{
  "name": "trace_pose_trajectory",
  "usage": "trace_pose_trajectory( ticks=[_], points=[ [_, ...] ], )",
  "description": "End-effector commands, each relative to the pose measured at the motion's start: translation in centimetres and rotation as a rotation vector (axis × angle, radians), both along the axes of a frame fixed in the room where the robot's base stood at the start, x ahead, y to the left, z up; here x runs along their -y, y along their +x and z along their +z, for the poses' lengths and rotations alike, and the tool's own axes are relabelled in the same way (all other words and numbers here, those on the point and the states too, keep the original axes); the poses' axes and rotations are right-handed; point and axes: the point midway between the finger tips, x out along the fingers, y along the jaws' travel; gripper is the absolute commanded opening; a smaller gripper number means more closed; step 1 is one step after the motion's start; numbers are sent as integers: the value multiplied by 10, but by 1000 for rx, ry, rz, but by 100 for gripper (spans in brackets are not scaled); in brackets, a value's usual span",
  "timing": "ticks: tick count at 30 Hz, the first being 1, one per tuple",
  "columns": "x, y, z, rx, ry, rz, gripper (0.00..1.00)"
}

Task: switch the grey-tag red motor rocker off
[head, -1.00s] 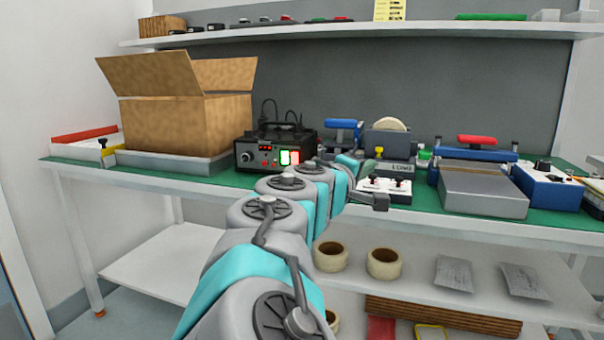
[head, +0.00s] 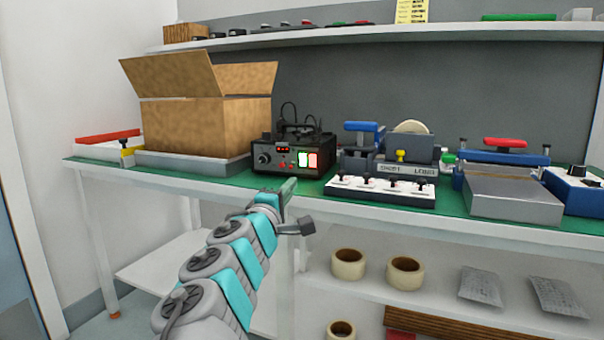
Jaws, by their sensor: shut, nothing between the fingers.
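A black control box (head: 291,150) stands on the green bench top, left of centre. Its front has a knob, a small red display and two lit rockers side by side. I cannot make out a grey tag or which way the red rocker is tipped. My gripper (head: 289,187) is at the bench's front edge, below and in front of the box, apart from the rockers. It is shut and empty, small and seen from behind.
A white strip with several dark toggles (head: 380,189) lies right of the box near the front edge. An open cardboard box (head: 205,125) stands to the left. Sealing devices with blue handles and a blue box (head: 578,190) fill the right. Tape rolls (head: 348,264) lie on the lower shelf.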

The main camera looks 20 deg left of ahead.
Motion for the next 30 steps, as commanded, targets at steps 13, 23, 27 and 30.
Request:
trace_pose_trajectory(
  ticks=[13,23,27,30],
  points=[
    [3,56,7,-4,2,-3,0],
    [2,101,14,-3,3,1,0],
    [4,115,16,-3,2,-2,0],
    [3,123,18,-3,2,-1,0]
  ],
)
